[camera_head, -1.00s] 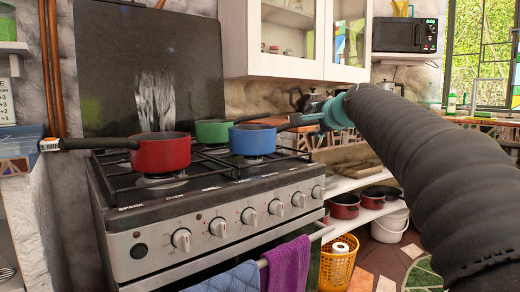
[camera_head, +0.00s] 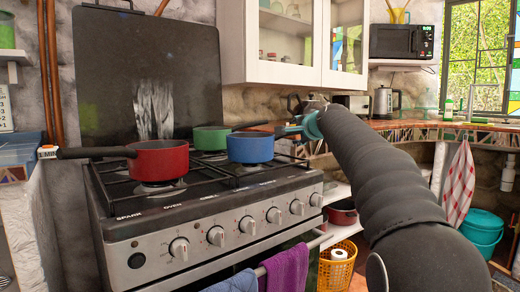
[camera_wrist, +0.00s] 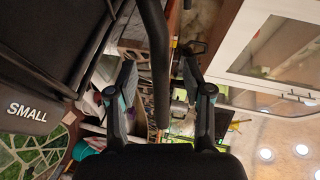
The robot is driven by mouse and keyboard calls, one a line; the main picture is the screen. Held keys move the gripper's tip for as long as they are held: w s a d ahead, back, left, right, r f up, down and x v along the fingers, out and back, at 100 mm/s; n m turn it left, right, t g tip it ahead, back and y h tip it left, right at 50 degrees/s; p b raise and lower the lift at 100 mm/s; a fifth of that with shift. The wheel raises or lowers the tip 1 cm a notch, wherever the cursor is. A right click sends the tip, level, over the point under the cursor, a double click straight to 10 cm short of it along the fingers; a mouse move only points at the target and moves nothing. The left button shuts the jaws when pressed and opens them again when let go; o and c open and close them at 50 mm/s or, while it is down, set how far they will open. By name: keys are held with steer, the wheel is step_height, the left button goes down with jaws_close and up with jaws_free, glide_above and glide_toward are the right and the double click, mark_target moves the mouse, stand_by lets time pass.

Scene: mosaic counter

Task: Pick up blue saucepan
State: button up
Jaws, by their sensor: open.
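The blue saucepan (camera_head: 250,148) stands upright on the right part of the black stove (camera_head: 115,187) in the head view. Its dark handle points right, towards my gripper (camera_head: 295,130). In the wrist view the dark handle (camera_wrist: 158,45) runs down between the two spread fingers of my gripper (camera_wrist: 158,72), with a gap on both sides. My gripper is open around the handle and not closed on it. The pan's body is not clearly visible in the wrist view.
A red saucepan (camera_head: 160,158) stands left on the stove, and a green saucepan (camera_head: 210,138) stands behind the blue one. A white wall cabinet (camera_head: 290,50) hangs above. The counter (camera_head: 430,125) with a kettle (camera_head: 384,102) lies to the right.

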mark_target(295, 132)
steer(key=shift+x, duration=1.5)
jaws_close()
steer(key=shift+r, duration=0.1)
